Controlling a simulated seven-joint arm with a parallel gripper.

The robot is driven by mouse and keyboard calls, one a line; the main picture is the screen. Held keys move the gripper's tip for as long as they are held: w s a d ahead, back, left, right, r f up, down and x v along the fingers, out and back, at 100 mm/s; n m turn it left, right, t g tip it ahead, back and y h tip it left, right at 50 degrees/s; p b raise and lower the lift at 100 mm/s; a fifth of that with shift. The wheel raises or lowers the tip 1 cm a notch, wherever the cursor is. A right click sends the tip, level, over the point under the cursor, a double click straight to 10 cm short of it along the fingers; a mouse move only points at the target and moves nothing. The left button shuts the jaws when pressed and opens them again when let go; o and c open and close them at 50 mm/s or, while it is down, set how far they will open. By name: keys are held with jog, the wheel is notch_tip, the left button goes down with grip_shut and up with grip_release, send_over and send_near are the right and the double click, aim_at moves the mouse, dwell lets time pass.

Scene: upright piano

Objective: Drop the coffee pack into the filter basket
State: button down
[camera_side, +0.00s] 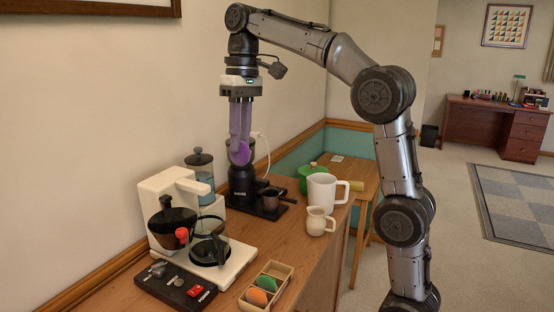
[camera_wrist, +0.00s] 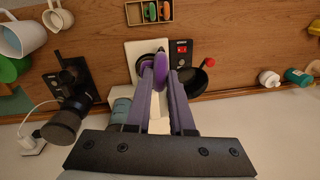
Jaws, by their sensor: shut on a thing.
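My gripper (camera_side: 240,148) has purple fingers and is shut on a purple coffee pack (camera_side: 240,153), held upright in the air above the counter. In the wrist view the pack (camera_wrist: 160,69) shows between the fingertips (camera_wrist: 160,78), in front of the white coffee maker (camera_wrist: 134,47). The coffee maker (camera_side: 160,188) stands at the left in the side view. Its dark filter basket (camera_side: 170,220), with a red-tipped handle, sits swung out at its side. In the wrist view the basket (camera_wrist: 196,80) lies right of the fingers and pack, apart from them. The basket's inside is not clear.
A glass carafe (camera_side: 209,248) stands on the coffee maker's base. A wooden box (camera_side: 280,272) holds orange and green packs. A black machine (camera_side: 243,185), a French press (camera_side: 200,166), a white jug (camera_side: 322,192) and a small pitcher (camera_side: 317,222) crowd the counter.

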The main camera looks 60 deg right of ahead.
jog(key=w+a+n, duration=0.1)
jog(key=w+a, duration=0.3)
jog(key=w, duration=0.4)
jog(key=w+a+f, duration=0.2)
jog(key=f, duration=0.3)
jog(key=w+a+f+n, duration=0.1)
jog(key=w+a+f, duration=0.1)
jog(key=f, duration=0.4)
jog(key=shift+w, duration=0.1)
jog(key=c, duration=0.7)
grip_release()
notch_tip(320, 180, up, 7)
jog(key=shift+d+r, duration=0.15)
jog(key=shift+d, duration=0.3)
